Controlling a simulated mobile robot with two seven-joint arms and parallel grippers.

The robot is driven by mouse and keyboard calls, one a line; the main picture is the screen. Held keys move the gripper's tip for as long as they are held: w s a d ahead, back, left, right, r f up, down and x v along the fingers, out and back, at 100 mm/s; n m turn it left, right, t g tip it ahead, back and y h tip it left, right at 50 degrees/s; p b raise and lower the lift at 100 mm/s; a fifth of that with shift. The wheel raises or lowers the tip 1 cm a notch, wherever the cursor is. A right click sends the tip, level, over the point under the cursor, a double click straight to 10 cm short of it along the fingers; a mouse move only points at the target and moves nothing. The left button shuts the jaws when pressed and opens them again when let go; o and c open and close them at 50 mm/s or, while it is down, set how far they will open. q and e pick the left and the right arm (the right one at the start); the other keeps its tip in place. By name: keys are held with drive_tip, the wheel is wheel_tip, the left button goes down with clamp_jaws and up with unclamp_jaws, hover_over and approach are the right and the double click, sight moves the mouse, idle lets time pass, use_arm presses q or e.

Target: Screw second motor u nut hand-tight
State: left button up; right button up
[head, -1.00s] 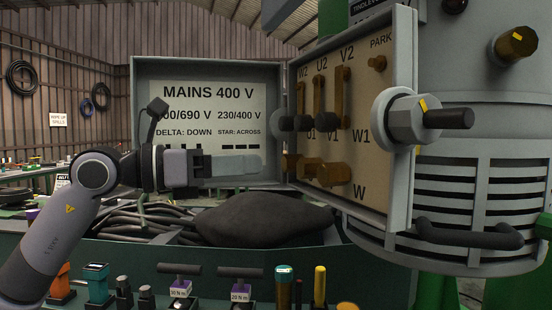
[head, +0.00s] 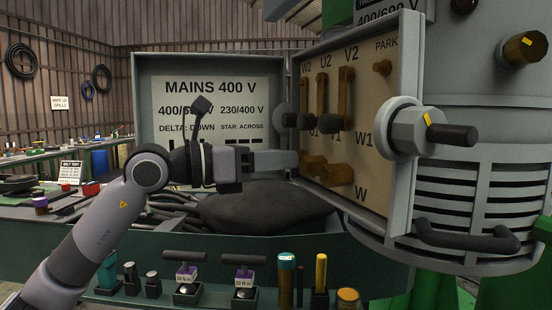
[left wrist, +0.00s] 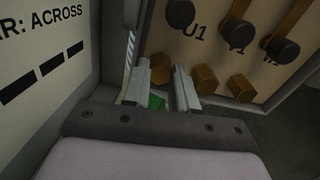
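The open terminal box (head: 376,150) carries a tan board with U1, V1 and W1 markings. The leftmost low brass nut (head: 304,160) is at the tips of my left gripper (head: 290,161). In the left wrist view this nut (left wrist: 160,65) shows between the two fingertips, which stand apart; firm contact cannot be made out. Two more brass nuts, (left wrist: 205,78) and (left wrist: 241,88), lie to its right. My right gripper is not in view.
The box lid (head: 210,115) with the MAINS 400 V label stands behind my left gripper. A dark rounded bundle (head: 265,215) lies below it. A green bench front holds several tools, including a torque tool (head: 243,275).

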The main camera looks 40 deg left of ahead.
use_arm(q)
clamp_jaws()
drive_tip(key=m+b, duration=0.5)
drive_tip(key=m, duration=1.8)
drive_tip(key=shift+d+f+m, duration=0.1)
drive_tip(key=shift+f+m, duration=0.05)
drive_tip(key=shift+m, duration=0.25)
idle(0.4)
